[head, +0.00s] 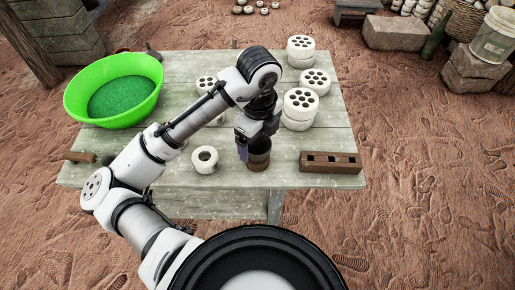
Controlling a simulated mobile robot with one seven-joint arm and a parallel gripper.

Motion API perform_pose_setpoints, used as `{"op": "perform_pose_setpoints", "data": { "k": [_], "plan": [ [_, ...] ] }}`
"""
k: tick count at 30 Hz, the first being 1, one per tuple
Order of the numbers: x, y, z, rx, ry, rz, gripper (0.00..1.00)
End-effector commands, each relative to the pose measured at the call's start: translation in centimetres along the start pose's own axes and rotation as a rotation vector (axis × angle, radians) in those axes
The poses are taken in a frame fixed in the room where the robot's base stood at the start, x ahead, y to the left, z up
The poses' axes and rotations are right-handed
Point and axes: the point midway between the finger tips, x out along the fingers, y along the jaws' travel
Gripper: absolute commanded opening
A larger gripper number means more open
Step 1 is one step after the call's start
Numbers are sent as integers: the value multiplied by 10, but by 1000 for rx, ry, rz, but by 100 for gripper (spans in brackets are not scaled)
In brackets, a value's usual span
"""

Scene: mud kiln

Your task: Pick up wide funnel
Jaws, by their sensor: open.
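My gripper (247,142) points down over the front middle of the table and is open. A dark, round, cup-like thing with a rusty brown base (259,163) stands on the table right under and beside the fingers. It may be the wide funnel, but I cannot tell its full shape. The gripper hides part of its top and left side. I cannot tell whether the fingers touch it.
The pale green plank table (225,180) holds a bright green basin (150,75) at left, a white ring (204,167), a brown block with square holes (330,168), and several white perforated cylinders (314,84). A wooden-handled tool (79,157) lies at the left edge.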

Motion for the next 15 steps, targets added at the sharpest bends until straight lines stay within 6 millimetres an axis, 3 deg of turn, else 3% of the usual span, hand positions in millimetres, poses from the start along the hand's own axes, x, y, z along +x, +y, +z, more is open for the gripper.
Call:
{"op": "perform_pose_setpoints", "data": {
  "k": [9, 15],
  "plan": [
    [42, 1, 3, -2, 1, 1, 89],
    [49, 1, 2, 0, 0, -1, 89]
  ]
}}
